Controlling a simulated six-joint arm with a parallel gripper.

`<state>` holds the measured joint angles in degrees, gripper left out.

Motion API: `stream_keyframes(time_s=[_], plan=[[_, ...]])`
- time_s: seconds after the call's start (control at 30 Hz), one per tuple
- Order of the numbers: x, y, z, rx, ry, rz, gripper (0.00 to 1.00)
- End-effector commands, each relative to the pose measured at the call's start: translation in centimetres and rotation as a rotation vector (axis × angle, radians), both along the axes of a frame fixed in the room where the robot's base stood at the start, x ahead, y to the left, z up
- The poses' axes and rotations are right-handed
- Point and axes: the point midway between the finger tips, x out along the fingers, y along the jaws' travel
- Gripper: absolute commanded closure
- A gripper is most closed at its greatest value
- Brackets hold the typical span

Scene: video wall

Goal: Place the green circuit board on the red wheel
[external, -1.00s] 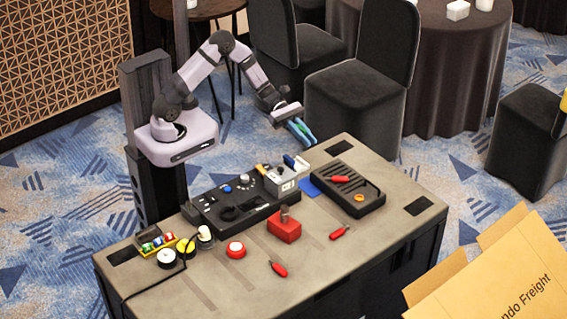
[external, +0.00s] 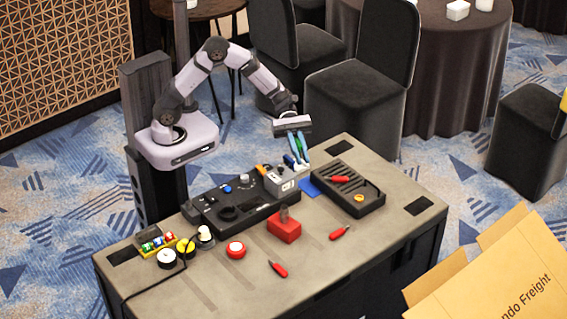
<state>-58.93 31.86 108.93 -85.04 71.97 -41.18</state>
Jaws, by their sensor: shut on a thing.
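My gripper (external: 299,150) has blue-green fingers pointing down at the grey slotted box (external: 286,183) on the table. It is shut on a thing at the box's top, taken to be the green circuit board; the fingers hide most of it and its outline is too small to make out. A blue piece (external: 288,160) stands up from the box just left of the fingers. The red wheel (external: 236,250), a round red piece with a pale top, lies on the table at the front left, well away from my gripper.
A black panel (external: 238,200) lies left of the box and a black tray (external: 352,189) right of it. A red block (external: 284,228) stands between the box and table front. Red-handled tools (external: 278,269) lie nearby.

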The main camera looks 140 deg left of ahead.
Motion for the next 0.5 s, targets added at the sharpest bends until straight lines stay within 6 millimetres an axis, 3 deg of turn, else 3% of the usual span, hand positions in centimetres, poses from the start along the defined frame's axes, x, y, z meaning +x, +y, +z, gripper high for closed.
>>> stream_keyframes(time_s=[0.03, 0.2, 0.5], plan=[[1.6, -2.5, -0.2, 0.001, -0.001, -0.064, 1.0], [5.0, -10.1, -0.2, 0.0, -0.001, -0.245, 1.0], [7.9, -24.4, -0.2, 0.001, 0.0, -0.555, 1.0]])
